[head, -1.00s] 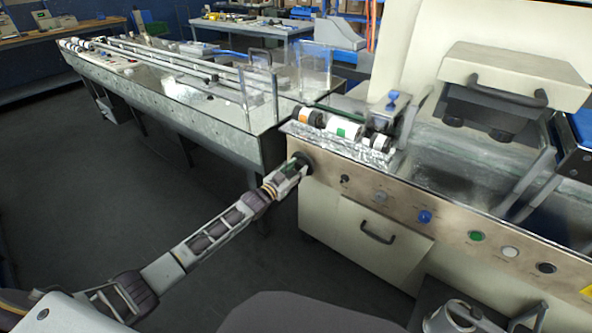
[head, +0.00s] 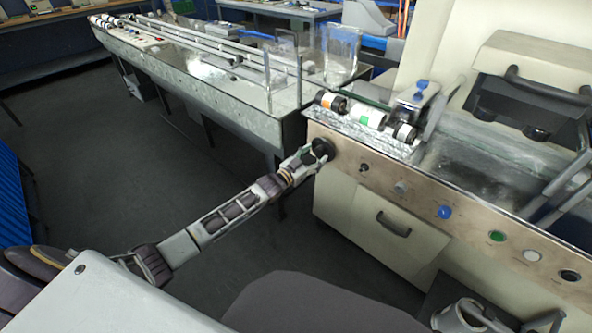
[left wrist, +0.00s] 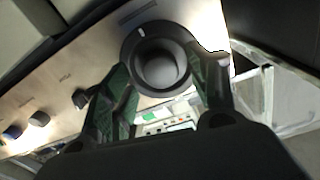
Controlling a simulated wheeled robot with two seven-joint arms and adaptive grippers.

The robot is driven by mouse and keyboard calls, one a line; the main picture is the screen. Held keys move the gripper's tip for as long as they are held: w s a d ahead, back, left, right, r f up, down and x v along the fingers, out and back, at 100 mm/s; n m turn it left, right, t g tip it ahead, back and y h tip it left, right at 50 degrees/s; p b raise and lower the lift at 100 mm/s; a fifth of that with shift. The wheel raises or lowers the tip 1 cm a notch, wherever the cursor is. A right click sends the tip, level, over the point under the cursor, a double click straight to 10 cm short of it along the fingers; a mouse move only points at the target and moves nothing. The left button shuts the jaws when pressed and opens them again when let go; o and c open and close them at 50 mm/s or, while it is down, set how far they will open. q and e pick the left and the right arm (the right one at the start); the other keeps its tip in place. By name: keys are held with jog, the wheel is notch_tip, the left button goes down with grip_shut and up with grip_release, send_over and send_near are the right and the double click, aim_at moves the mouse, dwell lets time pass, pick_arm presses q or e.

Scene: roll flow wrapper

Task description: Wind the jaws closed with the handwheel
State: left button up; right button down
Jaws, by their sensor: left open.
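The handwheel is a dark round knob (head: 322,149) at the left end of the machine's front panel. In the left wrist view the handwheel (left wrist: 160,66) faces me, with a pale mark on its rim. My left gripper (head: 312,156) is at the handwheel, its fingers open on either side of the knob. In the left wrist view the left gripper's green-padded fingers (left wrist: 160,90) straddle the hub; I cannot tell whether they touch it. The jaws appear to be the rollers (head: 367,114) on top of the machine, but I cannot tell how far open they are. My right gripper is not in view.
The front panel (head: 470,222) carries a small black knob (head: 363,168), a blue knob (head: 444,212) and several buttons to the right. A long metal conveyor table (head: 200,85) stands at the left. The dark floor (head: 90,180) is clear.

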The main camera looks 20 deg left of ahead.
pick_arm(q)
jog(key=v, duration=1.1)
dwell(0.5)
jog(key=shift+d+f, duration=0.1)
dwell(0.5)
